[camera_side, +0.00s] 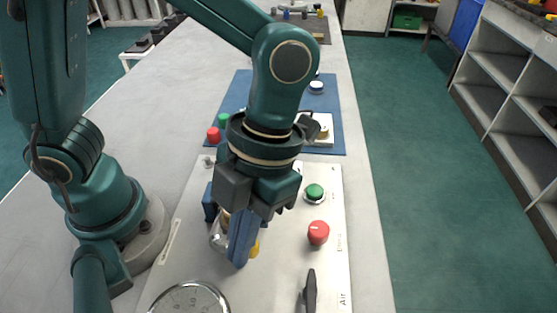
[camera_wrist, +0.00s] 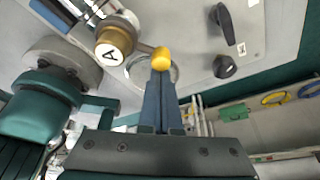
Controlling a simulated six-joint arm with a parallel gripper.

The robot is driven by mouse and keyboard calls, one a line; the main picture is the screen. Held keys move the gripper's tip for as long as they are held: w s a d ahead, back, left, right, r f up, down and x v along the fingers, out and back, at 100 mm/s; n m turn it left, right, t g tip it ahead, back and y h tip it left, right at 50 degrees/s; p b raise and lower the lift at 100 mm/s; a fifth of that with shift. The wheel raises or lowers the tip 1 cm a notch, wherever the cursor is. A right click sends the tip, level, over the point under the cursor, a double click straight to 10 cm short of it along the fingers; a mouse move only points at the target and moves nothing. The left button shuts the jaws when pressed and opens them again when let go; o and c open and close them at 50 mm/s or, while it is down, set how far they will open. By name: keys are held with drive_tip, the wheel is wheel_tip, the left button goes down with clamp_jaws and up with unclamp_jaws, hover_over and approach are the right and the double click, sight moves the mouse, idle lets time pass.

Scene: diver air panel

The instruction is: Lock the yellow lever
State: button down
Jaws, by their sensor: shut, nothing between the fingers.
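The yellow lever (camera_side: 255,248) is mostly hidden behind my gripper in the side view, with only a bit of yellow showing at the fingers' right edge. In the wrist view its rounded yellow end (camera_wrist: 161,59) sits right at my fingertips, over a pale metal ring. My gripper (camera_side: 239,262) points down at the panel, its blue fingers together. In the wrist view my gripper (camera_wrist: 159,75) is shut with nothing between the fingers. Whether the fingertips touch the lever I cannot tell.
A brass cap marked A (camera_wrist: 113,40) stands close left of the lever. A black handle (camera_wrist: 225,24) and black knob (camera_wrist: 224,66) are farther right. On the panel are a red knob (camera_side: 318,232), green button (camera_side: 314,193) and round gauge (camera_side: 190,300).

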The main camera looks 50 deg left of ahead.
drive_tip(key=shift+w, duration=0.1)
drive_tip(key=n, duration=0.1)
drive_tip(key=w+n+h, duration=0.1)
drive_tip(key=n, duration=0.2)
drive_tip(key=shift+w+d, duration=0.3)
drive_tip(key=shift+w, duration=0.1)
drive_tip(key=w+n, duration=0.1)
drive_tip(key=n+t+h, duration=0.1)
drive_tip(key=n, duration=0.1)
drive_tip(key=w+n, duration=0.1)
drive_tip(key=n, duration=0.1)
drive_tip(key=shift+w+a+t+h, duration=0.2)
drive_tip(key=shift+w+t+h, duration=0.1)
drive_tip(key=shift+w, duration=0.05)
drive_tip(key=shift+s, duration=0.15)
drive_tip(key=shift+s+a, duration=0.4)
drive_tip(key=shift+s, duration=0.15)
